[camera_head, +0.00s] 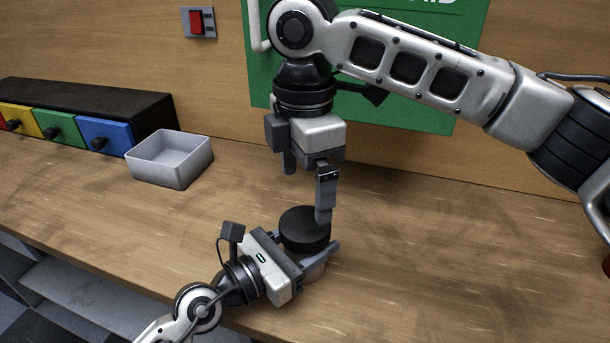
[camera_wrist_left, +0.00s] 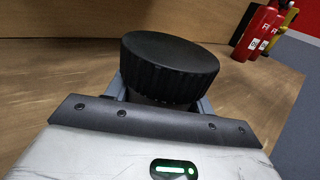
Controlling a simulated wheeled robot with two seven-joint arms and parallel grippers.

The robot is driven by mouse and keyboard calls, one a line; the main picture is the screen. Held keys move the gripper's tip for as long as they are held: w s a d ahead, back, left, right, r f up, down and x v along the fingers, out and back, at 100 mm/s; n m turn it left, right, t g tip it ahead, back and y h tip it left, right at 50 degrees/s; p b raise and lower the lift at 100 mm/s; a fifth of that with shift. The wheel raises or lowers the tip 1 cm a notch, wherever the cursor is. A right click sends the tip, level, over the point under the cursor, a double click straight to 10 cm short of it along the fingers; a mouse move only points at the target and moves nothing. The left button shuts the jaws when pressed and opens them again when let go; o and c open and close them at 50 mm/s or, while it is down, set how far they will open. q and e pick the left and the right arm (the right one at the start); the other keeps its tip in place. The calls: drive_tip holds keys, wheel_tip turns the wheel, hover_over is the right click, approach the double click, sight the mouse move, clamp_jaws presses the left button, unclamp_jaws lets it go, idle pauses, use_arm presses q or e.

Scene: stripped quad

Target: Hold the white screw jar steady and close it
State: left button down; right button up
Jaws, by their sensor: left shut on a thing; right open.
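The white jar (camera_head: 315,270) stands on the wooden bench, mostly hidden by my left gripper and its lid. The black ribbed lid (camera_head: 304,231) is on top of the jar; it also shows large in the left wrist view (camera_wrist_left: 168,70). I cannot tell whether it is screwed tight. My left gripper (camera_head: 308,252) is shut on the jar body below the lid, with fingers on either side. My right gripper (camera_head: 306,194) points down above the lid and is open. Its nearer finger reaches down by the lid's right edge in the picture; I cannot tell if it touches.
An empty grey tray (camera_head: 170,160) stands at the back left beside a drawer unit with coloured fronts (camera_head: 105,136). A green board (camera_head: 400,105) and a red switch (camera_head: 197,21) are on the back wall. Red extinguishers (camera_wrist_left: 257,32) show beyond.

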sight(305, 223)
drive_tip(key=shift+r, duration=0.1)
idle(0.3)
drive_tip(key=shift+f, duration=4.05)
drive_tip(key=shift+c, duration=0.3)
drive_tip(key=c, duration=1.1)
drive_tip(key=shift+c, duration=0.2)
drive_tip(key=m, duration=0.3)
drive_tip(key=shift+m, duration=0.4)
drive_tip(key=m, duration=0.5)
drive_tip(key=shift+m, duration=0.3)
